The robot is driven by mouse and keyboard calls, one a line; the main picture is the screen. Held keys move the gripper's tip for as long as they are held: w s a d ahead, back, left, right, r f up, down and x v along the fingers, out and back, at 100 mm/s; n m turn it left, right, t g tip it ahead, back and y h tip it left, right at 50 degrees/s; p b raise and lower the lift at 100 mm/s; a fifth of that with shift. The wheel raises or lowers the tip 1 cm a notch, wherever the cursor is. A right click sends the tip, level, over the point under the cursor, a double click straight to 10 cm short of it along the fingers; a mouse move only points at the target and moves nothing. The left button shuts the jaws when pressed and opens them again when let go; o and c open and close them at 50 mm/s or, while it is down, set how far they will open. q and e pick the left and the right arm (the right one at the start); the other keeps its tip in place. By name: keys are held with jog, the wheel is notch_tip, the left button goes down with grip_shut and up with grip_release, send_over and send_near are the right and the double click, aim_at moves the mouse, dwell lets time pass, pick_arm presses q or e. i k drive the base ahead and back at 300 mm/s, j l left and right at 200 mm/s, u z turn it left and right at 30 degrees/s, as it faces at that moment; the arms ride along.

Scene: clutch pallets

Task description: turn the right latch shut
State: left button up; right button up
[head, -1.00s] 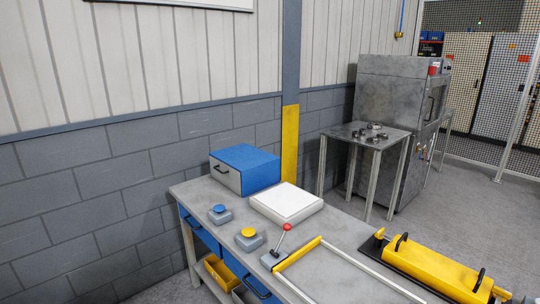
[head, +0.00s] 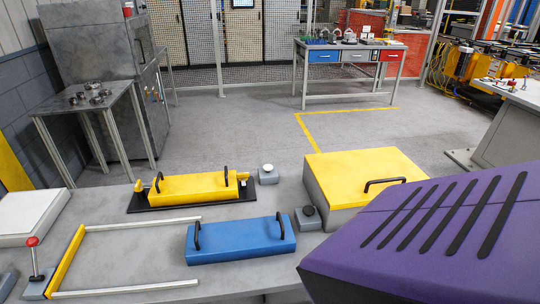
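A yellow block (head: 192,187) with two black handles lies on a black base plate (head: 150,206) at the middle left of the bench. A small yellow fitting, which looks like a latch, stands at its left end (head: 139,186). Another yellow fitting, which looks like the right latch (head: 243,177), shows at its right end. It is too small to tell how it is turned. Neither of my grippers shows.
A blue block with two handles (head: 240,241) lies in front, beside a yellow-and-silver frame (head: 130,222) and a red-knobbed lever (head: 33,258). A yellow-lidded box (head: 360,168) stands right. A large purple body (head: 400,245) with dark strips fills the lower right.

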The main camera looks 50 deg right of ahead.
aim_at(242, 177)
jog(key=z, duration=1.35)
